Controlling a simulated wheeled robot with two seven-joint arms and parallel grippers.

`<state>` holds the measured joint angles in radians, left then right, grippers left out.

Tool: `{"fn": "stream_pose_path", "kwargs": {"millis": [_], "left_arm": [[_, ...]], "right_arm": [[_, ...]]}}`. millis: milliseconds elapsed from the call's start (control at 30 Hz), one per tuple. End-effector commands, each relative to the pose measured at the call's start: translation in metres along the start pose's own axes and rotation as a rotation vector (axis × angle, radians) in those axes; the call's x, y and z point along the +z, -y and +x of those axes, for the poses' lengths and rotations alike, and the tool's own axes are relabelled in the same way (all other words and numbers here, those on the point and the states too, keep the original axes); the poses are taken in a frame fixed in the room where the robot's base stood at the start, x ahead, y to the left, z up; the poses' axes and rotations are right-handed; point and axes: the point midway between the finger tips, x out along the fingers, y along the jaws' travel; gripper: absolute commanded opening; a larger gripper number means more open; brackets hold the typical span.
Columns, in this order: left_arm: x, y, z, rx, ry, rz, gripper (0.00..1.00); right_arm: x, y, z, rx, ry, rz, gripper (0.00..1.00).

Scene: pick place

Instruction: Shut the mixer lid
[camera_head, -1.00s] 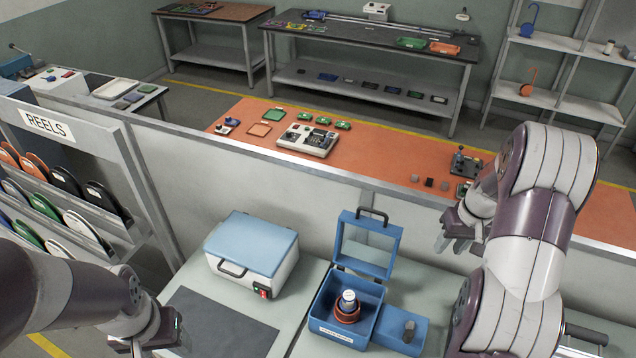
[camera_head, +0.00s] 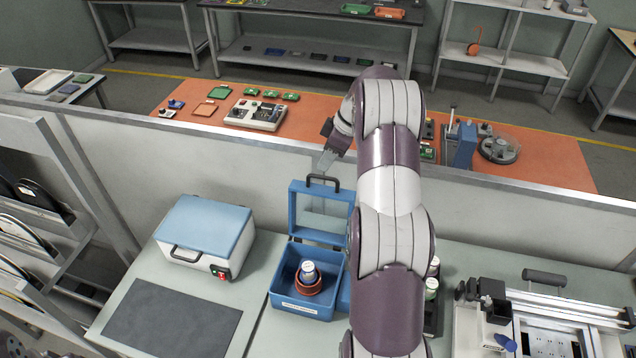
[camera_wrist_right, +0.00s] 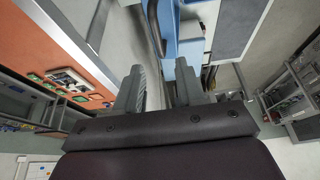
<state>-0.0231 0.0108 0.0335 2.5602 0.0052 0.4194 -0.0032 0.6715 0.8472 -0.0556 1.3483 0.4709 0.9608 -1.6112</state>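The mixer (camera_head: 278,292) is a blue box on the light bench with its blue-framed, clear-paned lid (camera_head: 293,208) standing open, roughly upright. A dark handle (camera_head: 323,181) tops the lid. A white-capped jar (camera_head: 308,272) in a red-orange ring holder (camera_head: 307,286) sits inside the box. My right gripper (camera_head: 325,159) is just above and behind the handle, apart from it as far as I can tell. The right wrist view shows its two fingers (camera_wrist_right: 158,92) spread with nothing between them, and blue surfaces ahead. My arm hides the mixer's right side. My left gripper is out of view.
A white case with a blue top (camera_head: 205,227) stands left of the mixer, behind a dark mat (camera_head: 170,322). A low partition (camera_head: 240,150) runs behind the bench. A metal fixture (camera_head: 545,318) occupies the bench on the right.

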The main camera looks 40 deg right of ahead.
Motion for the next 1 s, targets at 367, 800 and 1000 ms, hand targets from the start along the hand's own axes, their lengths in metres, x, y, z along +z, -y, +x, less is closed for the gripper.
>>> {"fn": "stream_pose_path", "kwargs": {"millis": [367,800,1000], "left_arm": [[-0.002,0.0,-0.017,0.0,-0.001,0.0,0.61],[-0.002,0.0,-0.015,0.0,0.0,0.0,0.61],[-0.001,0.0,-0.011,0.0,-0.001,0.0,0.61]], "right_arm": [[-0.001,0.0,0.054,0.0,0.0,0.003,0.38],[0.0,0.0,0.056,0.001,0.0,0.003,0.0],[0.0,0.0,0.057,0.008,0.0,0.0,0.0]]}}
